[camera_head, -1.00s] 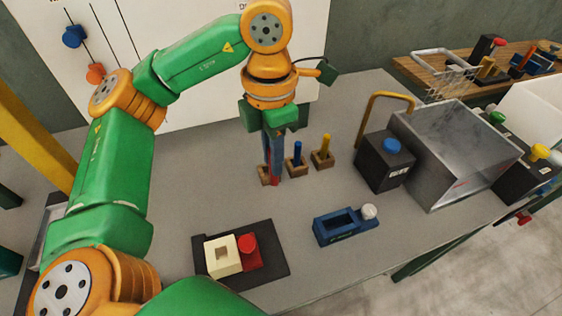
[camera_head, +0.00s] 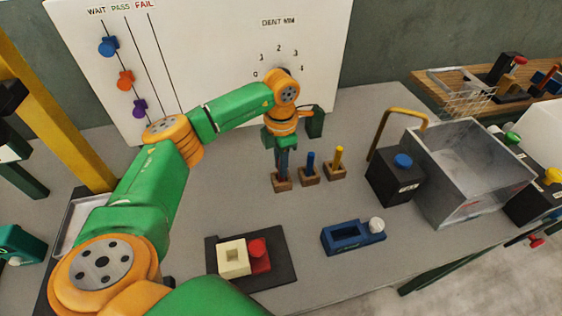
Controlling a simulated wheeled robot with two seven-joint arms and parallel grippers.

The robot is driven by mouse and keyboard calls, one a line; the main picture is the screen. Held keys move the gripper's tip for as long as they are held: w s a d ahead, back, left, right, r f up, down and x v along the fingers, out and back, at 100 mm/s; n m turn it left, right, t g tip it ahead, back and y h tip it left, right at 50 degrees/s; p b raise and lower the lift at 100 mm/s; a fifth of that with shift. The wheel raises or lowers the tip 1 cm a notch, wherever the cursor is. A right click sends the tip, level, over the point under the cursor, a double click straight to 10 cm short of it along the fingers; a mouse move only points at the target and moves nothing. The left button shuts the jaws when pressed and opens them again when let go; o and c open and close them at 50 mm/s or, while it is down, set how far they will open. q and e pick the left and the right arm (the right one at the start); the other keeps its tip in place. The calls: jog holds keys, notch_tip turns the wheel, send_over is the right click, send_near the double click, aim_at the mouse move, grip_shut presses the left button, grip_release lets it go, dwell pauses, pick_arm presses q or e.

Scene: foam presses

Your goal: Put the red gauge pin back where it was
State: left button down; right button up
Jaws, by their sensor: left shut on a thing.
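My left gripper (camera_head: 283,170) points straight down over the leftmost small wooden block (camera_head: 282,184), its fingers shut. The red gauge pin (camera_head: 282,173) is held between the fingertips and almost wholly hidden by them; its lower end is at the top of that block. I cannot tell how deep it sits in the block. A blue pin (camera_head: 311,160) and a yellow pin (camera_head: 338,157) stand upright in the two wooden blocks to the right. My right gripper is not in view.
A black box (camera_head: 393,183) and a metal bin (camera_head: 465,180) stand farther right. A white board (camera_head: 215,60) is behind.

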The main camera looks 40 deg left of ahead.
pick_arm(q)
jog(key=c, duration=0.8)
grip_release()
jog(key=shift+f, duration=0.1)
jog(key=shift+o, duration=0.2)
jog(key=shift+r, duration=0.3)
notch_tip(320, 180, up, 7)
jog(key=shift+r+b, duration=0.2)
jog(key=shift+b, duration=0.5)
notch_tip(320, 180, up, 4)
jog(key=shift+r+p, duration=0.25)
jog(key=shift+p, duration=0.3)
jog(key=shift+f, duration=0.1)
